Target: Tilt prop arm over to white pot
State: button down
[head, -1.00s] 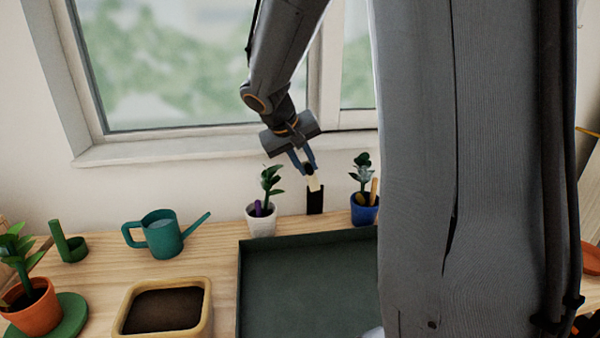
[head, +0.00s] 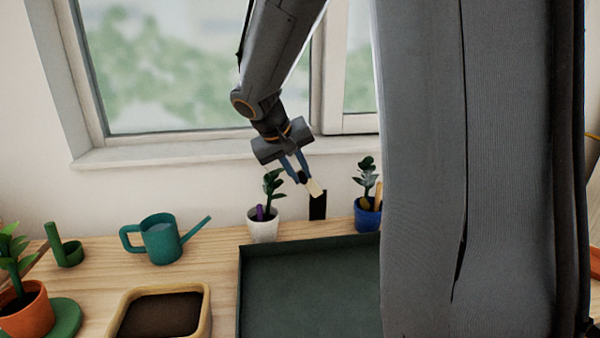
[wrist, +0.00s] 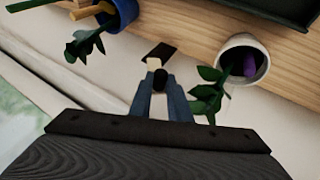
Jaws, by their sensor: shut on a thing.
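The prop arm (head: 314,187) is a short cream bar with a dark knob at its upper end. It leans up and left from a black post (head: 318,206) standing between two potted plants. My gripper (head: 302,178) is shut on the dark knob end, also seen in the wrist view (wrist: 160,82). The white pot (head: 263,229) stands left of the post, holding a leafy plant and a purple piece. In the wrist view the white pot (wrist: 229,45) is at upper right, with its leaves close beside my fingers; I cannot tell if they touch.
A blue pot (head: 367,218) with a plant stands right of the post. A dark green tray (head: 242,290) lies in front. A teal watering can (head: 160,242), a soil-filled planter (head: 207,310) and an orange pot (head: 28,315) stand to the left. The window wall is close behind.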

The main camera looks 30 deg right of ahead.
jog(key=shift+s+f, duration=0.1)
jog(key=shift+f, duration=0.05)
jog(key=c, duration=1.6)
grip_release()
jog(key=shift+c, duration=0.2)
jog(key=shift+d, duration=0.1)
